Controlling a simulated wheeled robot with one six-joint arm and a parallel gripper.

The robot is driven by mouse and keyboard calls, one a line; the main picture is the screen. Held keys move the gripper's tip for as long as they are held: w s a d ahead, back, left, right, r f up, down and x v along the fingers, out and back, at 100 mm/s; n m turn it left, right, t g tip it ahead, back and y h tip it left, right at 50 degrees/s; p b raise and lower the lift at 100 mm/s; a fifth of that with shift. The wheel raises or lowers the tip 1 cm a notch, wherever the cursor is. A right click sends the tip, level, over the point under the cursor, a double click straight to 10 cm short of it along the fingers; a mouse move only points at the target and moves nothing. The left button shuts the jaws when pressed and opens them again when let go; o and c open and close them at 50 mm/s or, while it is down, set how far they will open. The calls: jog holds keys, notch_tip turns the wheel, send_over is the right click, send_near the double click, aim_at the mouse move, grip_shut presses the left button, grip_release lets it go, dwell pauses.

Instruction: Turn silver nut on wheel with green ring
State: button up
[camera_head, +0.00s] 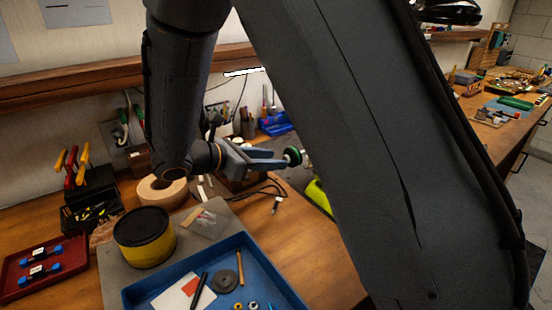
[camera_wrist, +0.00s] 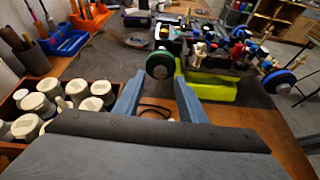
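The wheel with the green ring (camera_wrist: 160,64) is on the near left of the racecar, just beyond my fingertips in the wrist view. A pale spot at its centre looks like the silver nut (camera_wrist: 160,71), small and blurred. My gripper (camera_wrist: 159,82) is open and empty, its two blue-grey fingers apart and pointing at the wheel, one on each side. In the head view my gripper (camera_head: 280,161) is close to the green-ringed wheel (camera_head: 294,156); contact cannot be told. My arm hides most of the car in that view.
A yellow-green stand (camera_wrist: 210,88) is under the racecar (camera_wrist: 205,50). A wheel with a blue ring (camera_wrist: 278,80) is at the right. A wooden box (camera_wrist: 17,98) of white containers is close on the left. A blue tray (camera_head: 262,267) and yellow tin (camera_head: 145,240) stand nearer.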

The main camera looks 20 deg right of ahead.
jog(key=shift+x, duration=1.15)
grip_shut()
jog(key=shift+w+a+n+g+p, duration=0.1)
jog(key=shift+n+g+p, duration=0.75)
jog(key=shift+p, duration=1)
grip_release()
